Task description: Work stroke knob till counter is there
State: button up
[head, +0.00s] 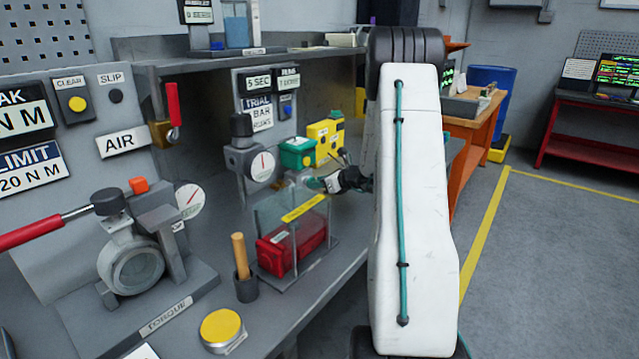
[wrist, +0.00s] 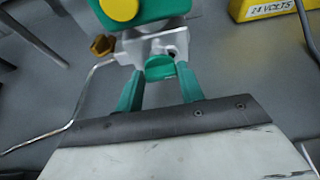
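The actuator, a green box (head: 297,152) with a yellow round top, stands on the bench beside the yellow box. In the wrist view the green housing (wrist: 160,10) with a yellow disc (wrist: 118,8) is at the top, above a pale metal body (wrist: 155,46). A small green knob-like part (wrist: 160,68) sticks out below that body. My gripper (wrist: 160,72) has its two teal fingers on either side of this part. Whether they touch it is unclear. In the head view my gripper (head: 318,184) is in front of the actuator, partly hidden by my arm.
A bent metal rod (wrist: 78,110) and a brass fitting (wrist: 103,45) are at the left. A clear-walled stand with a red box (head: 290,246) and a gauge (head: 262,166) are nearby.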

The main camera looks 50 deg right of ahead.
jog(key=shift+c, duration=1)
jog(key=n+h, duration=0.2)
jog(key=shift+a+f+n, duration=0.1)
jog(key=shift+a+n, duration=0.2)
jog(key=n+h, duration=0.1)
jog(key=n+t+h, duration=0.1)
jog(key=n, duration=0.1)
jog(key=shift+a+f, duration=0.2)
jog(key=shift+n, duration=0.3)
jog(key=o, duration=1)
jog(key=shift+s, duration=0.1)
